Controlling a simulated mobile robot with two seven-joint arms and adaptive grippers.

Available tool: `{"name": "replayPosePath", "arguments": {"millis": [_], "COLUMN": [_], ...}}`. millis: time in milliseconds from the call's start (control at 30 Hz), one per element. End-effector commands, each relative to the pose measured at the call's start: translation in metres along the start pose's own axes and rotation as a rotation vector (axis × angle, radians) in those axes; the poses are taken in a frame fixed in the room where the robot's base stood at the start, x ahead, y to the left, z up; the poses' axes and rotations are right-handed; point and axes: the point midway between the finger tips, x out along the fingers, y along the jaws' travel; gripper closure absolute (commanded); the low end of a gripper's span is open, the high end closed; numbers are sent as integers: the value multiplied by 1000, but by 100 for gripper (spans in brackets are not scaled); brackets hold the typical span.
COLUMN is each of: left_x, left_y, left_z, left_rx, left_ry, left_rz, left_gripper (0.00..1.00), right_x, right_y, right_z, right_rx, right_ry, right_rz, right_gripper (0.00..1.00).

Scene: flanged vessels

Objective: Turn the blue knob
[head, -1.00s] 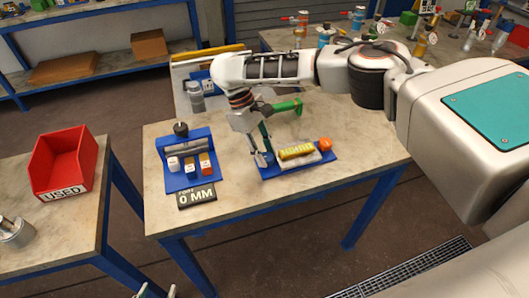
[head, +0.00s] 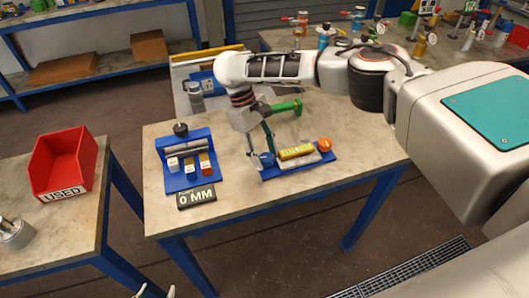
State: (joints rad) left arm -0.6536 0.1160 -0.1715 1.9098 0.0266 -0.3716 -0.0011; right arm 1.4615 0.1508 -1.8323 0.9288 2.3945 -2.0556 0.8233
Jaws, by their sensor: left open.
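The blue knob (head: 267,159) is at the left end of a blue-based fixture (head: 298,167) on the middle table.
A red "USED" bin (head: 63,163) is on the left table. A grey cylinder (head: 194,97) stands behind. The table's front right is clear.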

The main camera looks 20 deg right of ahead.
Motion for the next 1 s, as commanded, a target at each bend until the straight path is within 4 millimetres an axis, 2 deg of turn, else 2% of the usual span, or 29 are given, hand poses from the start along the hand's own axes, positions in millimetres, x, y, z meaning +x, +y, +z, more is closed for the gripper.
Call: {"name": "replayPosePath", "arguments": {"millis": [267, 700, 833, 1000], "left_x": [-1, 0, 0, 0], "left_y": [0, 0, -1, -1], "left_z": [4, 1, 1, 1], "left_rx": [2, 3, 4, 4], "left_ry": [-6, -2, -2, -1], "left_rz": [1, 1, 1, 1], "left_gripper": [54, 54, 54, 54], "right_x": [-5, -64, -75, -80], "right_y": [2, 0, 0, 0], "right_z": [0, 0, 0, 0], "right_rx": [2, 1, 0, 1], "right_ry": [0, 1, 0, 0], "right_rz": [2, 1, 2, 1], "right_gripper": [54, 54, 54, 54]}}
